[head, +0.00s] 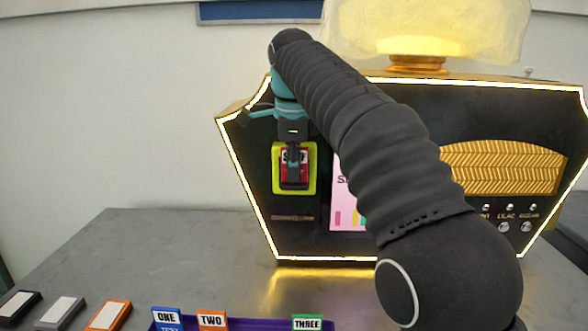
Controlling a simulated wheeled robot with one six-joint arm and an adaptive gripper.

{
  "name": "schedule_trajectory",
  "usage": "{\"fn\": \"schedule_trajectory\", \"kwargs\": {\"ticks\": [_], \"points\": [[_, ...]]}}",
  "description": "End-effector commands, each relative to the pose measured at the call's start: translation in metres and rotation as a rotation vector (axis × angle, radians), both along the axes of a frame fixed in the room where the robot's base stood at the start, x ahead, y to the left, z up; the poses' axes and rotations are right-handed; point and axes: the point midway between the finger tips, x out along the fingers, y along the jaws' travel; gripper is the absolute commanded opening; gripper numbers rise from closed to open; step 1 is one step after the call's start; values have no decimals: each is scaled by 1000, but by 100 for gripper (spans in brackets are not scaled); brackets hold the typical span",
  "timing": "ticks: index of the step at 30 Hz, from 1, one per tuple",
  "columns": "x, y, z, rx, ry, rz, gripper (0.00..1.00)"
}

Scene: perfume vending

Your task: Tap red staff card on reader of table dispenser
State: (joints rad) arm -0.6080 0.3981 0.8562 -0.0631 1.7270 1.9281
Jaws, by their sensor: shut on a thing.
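The red staff card (300,174) is upright, with part of its white label showing. My gripper (292,150) is shut on its upper part and hides some of the label. The card overlaps the reader, a black pad with a yellow-green frame (312,182), on the left of the table dispenser's front. I cannot tell whether the card touches the reader. The table dispenser (400,112) is black and gold with lit edges. My arm covers much of its middle.
A purple tray (250,324) at the front holds cards labelled ONE (166,316), TWO (211,319) and THREE (307,322). Black, grey and orange blocks lie at front left. A pink sign (345,200) is right of the reader. The grey table is clear left of the dispenser.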

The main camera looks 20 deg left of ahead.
Motion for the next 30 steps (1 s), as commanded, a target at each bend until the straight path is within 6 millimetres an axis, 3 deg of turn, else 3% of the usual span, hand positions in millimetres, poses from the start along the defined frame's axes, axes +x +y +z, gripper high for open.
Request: {"fn": "schedule_trajectory", "kwargs": {"ticks": [8,30], "points": [[-5,-1,-1,0,-1,1,0],[-66,-16,-1,1,-1,1,0]]}}
